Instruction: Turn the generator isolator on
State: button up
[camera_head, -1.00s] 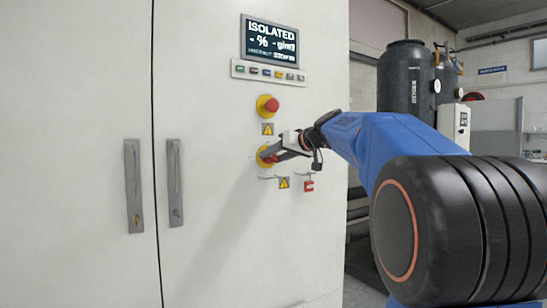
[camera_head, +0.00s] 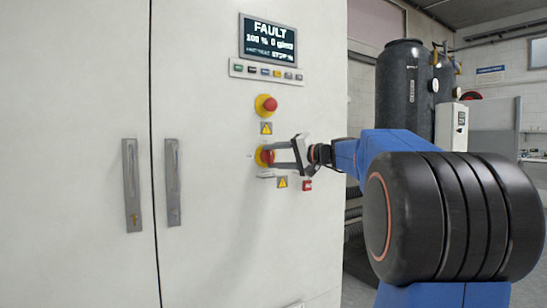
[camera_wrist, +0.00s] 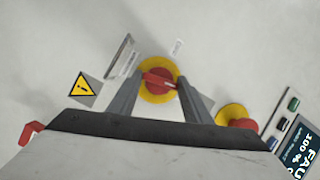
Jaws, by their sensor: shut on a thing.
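The generator isolator (camera_head: 262,157) is a red rotary handle on a yellow round plate on the pale cabinet front. It also shows in the wrist view (camera_wrist: 158,91), with its red bar lying across between the fingers. My gripper (camera_head: 271,156) is shut on the red handle, one finger at each end of the bar in the wrist view (camera_wrist: 160,80). In the head view the fingers hide part of the handle. The display (camera_head: 267,40) above reads FAULT, with 100 % and 0 on the line below.
A red mushroom button (camera_head: 270,104) on a yellow base sits just above the isolator. A row of small buttons (camera_head: 266,72) lies under the display. A warning label (camera_head: 282,182) and red padlock-like piece (camera_head: 307,185) are below. Long door handles (camera_head: 131,185) are at left.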

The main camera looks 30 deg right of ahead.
jog(key=shift+d+f+m, duration=0.1)
jog(key=shift+f+m, duration=0.2)
jog(key=shift+m, duration=0.7)
jog(key=o, duration=0.8)
jog(key=shift+w+f, duration=0.1)
jog(key=shift+o, duration=0.2)
jog(key=shift+t, duration=0.3)
jog(key=shift+s+d+r, duration=0.2)
jog(key=shift+s+d, duration=0.05)
jog(key=shift+s, duration=0.3)
jog(key=v, duration=1.6)
jog(key=shift+d+f, duration=0.15)
jog(key=shift+s, duration=0.1)
